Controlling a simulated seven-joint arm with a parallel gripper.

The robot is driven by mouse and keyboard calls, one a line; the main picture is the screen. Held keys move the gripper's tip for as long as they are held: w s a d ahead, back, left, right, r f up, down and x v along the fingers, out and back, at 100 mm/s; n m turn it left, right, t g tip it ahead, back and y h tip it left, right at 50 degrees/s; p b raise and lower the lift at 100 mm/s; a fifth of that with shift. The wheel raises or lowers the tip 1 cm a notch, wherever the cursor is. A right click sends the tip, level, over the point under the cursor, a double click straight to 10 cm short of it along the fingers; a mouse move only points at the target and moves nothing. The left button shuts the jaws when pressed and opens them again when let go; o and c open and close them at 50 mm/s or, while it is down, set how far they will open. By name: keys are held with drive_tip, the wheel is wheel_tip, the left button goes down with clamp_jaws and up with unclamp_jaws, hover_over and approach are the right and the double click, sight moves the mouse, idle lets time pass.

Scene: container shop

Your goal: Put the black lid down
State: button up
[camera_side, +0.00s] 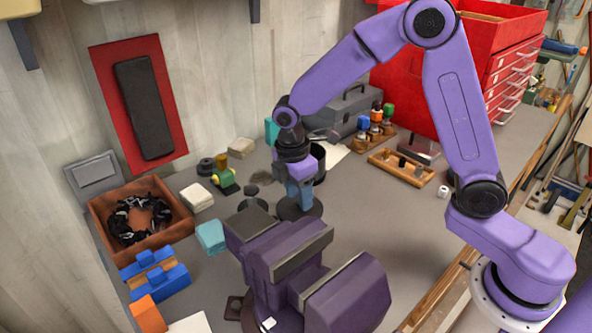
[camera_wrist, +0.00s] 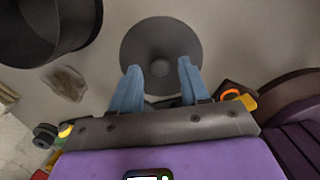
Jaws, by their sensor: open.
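The black lid (camera_wrist: 160,32) is a round dark disc with a small knob in its middle. In the side view the lid (camera_side: 283,210) appears to lie flat on the grey bench, just behind the purple vise. My gripper (camera_wrist: 159,69) is open, with its blue fingertips apart on either side of the knob as seen from the wrist. In the side view my gripper (camera_side: 300,204) points down over the lid and hides part of it. I cannot tell the exact height of the fingertips above the disc.
A black round container (camera_wrist: 88,40) stands beside the lid; it also shows behind my gripper in the side view (camera_side: 320,168). The purple vise (camera_side: 275,250) is close in front. A wooden tray (camera_side: 150,235) is at left. Bench space to the right (camera_side: 375,215) is clear.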

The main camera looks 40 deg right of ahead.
sight(295, 211)
wheel_tip(295, 211, up, 11)
drive_tip(key=a, duration=0.1)
drive_tip(key=shift+a, duration=0.15)
drive_tip(key=shift+f, duration=0.15)
drive_tip(key=s+d+f+m+y, duration=0.1)
drive_tip(key=s+d, duration=0.3)
drive_tip(key=s, duration=0.9)
drive_tip(key=s+d+f+m, duration=0.3)
drive_tip(key=s+d, duration=0.1)
drive_tip(key=s, duration=1)
drive_tip(key=shift+s+d+y, duration=0.15)
drive_tip(key=shift+y, duration=0.25)
